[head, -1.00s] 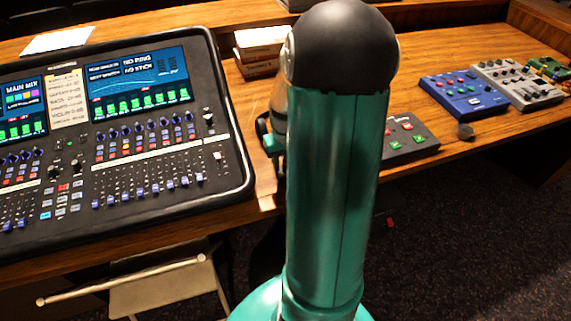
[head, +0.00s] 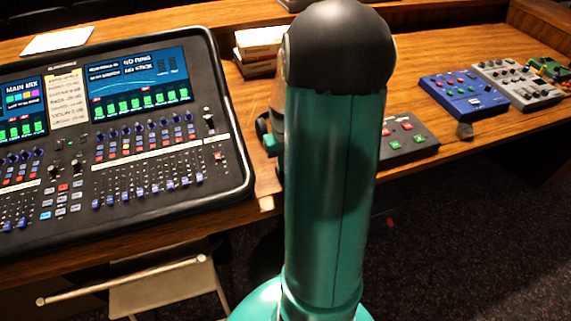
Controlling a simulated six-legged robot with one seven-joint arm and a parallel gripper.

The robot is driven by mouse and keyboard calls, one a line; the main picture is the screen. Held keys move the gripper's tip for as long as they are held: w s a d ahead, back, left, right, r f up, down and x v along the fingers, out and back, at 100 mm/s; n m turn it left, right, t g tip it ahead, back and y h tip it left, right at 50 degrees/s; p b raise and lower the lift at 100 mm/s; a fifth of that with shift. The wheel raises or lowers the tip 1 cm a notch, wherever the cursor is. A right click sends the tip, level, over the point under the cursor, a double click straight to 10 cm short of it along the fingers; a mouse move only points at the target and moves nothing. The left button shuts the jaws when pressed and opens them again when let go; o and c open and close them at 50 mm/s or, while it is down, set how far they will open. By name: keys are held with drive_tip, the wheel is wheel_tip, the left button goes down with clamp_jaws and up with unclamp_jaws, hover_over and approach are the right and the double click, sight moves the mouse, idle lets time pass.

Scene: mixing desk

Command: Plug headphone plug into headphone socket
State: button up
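My own teal arm with its dark rounded joint stands upright in the middle of the head view and hides much of the desk behind it. A small dark and teal part of my arm's far end, apparently my gripper (head: 268,139), shows just left of the arm, over the desk near the mixer's right side. Its fingers cannot be made out, nor whether it holds anything. I cannot make out the headphone plug or the headphone socket in this view; the area behind the arm is hidden.
A large mixing console (head: 120,165) fills the left of the wooden desk (head: 405,82). Stacked boxes (head: 260,52) stand behind it. Right of my arm are a dark box with coloured buttons (head: 408,143), a blue unit (head: 462,95) and a grey unit (head: 517,84). A chair (head: 165,285) stands in front.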

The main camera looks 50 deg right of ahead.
clamp_jaws()
drive_tip(key=shift+r, duration=0.1)
drive_tip(key=shift+r, duration=2.95)
